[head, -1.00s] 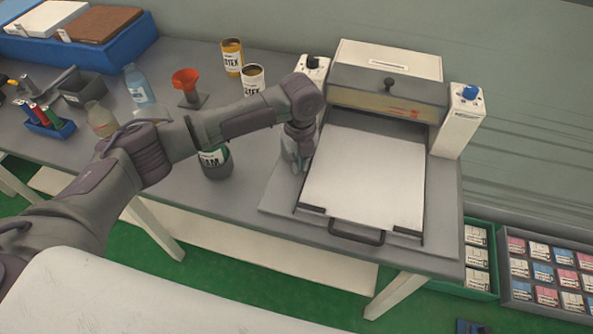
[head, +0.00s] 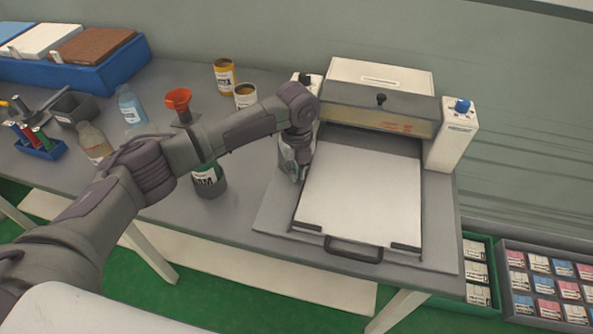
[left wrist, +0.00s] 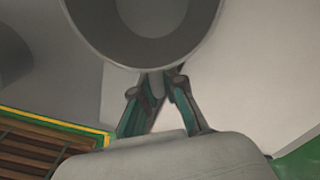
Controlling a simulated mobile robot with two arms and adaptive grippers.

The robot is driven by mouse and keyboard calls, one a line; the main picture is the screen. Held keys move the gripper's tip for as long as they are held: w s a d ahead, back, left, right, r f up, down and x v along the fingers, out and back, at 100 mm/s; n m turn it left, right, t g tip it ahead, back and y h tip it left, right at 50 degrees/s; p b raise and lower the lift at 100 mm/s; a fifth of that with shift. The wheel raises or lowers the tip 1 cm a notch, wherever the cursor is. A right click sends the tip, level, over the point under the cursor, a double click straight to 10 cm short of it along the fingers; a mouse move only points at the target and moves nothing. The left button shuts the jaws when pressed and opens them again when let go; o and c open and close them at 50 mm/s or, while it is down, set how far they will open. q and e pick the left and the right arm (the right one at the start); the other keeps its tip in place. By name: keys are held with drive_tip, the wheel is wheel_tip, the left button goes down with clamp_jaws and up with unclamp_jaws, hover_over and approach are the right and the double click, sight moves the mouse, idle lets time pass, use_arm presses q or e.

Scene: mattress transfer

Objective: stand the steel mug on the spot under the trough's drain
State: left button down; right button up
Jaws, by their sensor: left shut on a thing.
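The steel mug (left wrist: 108,38) shows from above in the left wrist view as a large grey round rim with a dark inside. In the head view it is a grey shape (head: 285,153), mostly hidden behind my left gripper (head: 297,170), at the left edge of the white-bedded machine. The left gripper's fingers (left wrist: 157,100) are shut at the near side of the mug, seemingly on its handle. The mug looks upright. I cannot make out the trough's drain or the spot under it. My right gripper is not in view.
A machine with a white bed (head: 362,185) and a front handle (head: 353,250) fills the table's right part. A dark jar (head: 209,182) stands left of the gripper. Two cans, an orange funnel (head: 179,100) and bottles stand further left. Bare table lies in front of the jar.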

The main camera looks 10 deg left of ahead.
use_arm(q)
drive_tip(key=shift+f, duration=0.35)
drive_tip(key=c, duration=1.2)
unclamp_jaws()
drive_tip(key=shift+r, duration=0.1)
